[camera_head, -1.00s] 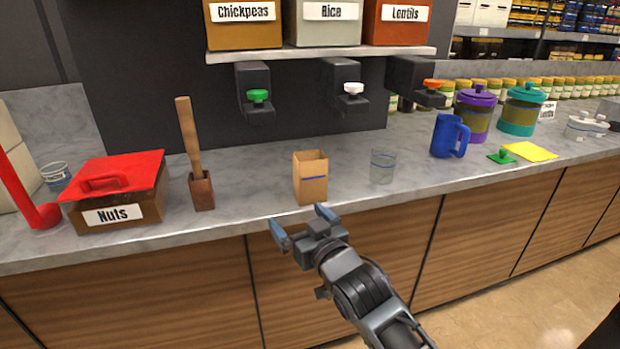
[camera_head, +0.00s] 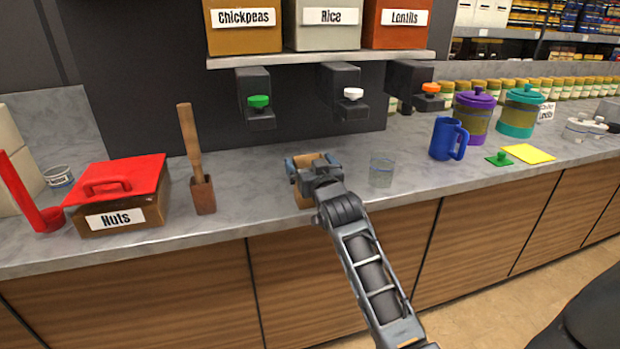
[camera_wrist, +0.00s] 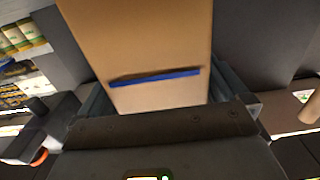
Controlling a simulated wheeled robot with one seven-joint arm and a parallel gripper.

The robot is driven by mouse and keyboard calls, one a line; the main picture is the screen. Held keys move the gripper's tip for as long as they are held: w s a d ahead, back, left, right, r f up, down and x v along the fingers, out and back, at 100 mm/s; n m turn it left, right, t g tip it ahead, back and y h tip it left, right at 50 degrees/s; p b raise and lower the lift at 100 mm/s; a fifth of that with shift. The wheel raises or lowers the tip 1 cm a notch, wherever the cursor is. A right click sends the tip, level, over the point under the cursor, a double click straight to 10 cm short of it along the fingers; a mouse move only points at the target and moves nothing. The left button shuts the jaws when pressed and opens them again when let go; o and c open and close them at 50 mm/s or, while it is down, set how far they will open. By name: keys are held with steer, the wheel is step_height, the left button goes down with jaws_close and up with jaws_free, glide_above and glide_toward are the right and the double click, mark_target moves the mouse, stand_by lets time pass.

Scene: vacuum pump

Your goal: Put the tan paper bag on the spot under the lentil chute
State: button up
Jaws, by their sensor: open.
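The tan paper bag (camera_head: 303,198) stands on the counter below the rice and chickpeas chutes, partly hidden by my gripper. My gripper (camera_head: 312,164) is at the bag, open, with one finger on each side of it. In the wrist view the bag (camera_wrist: 140,40) with its blue line fills the space between the fingers; I cannot tell whether they touch it. The lentil chute (camera_head: 408,80), dark with an orange knob (camera_head: 431,88), is at the right under the Lentils bin (camera_head: 398,25). No marking shows on the counter under it.
A clear cup (camera_head: 381,171) stands close right of my gripper. A blue mug (camera_head: 447,138) and purple-lidded jar (camera_head: 474,115) stand right of the lentil chute.

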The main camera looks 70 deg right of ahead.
steer(key=shift+w+d, duration=0.5)
steer(key=shift+d, duration=0.05)
steer(key=shift+c, duration=0.3)
steer(key=c, duration=0.9)
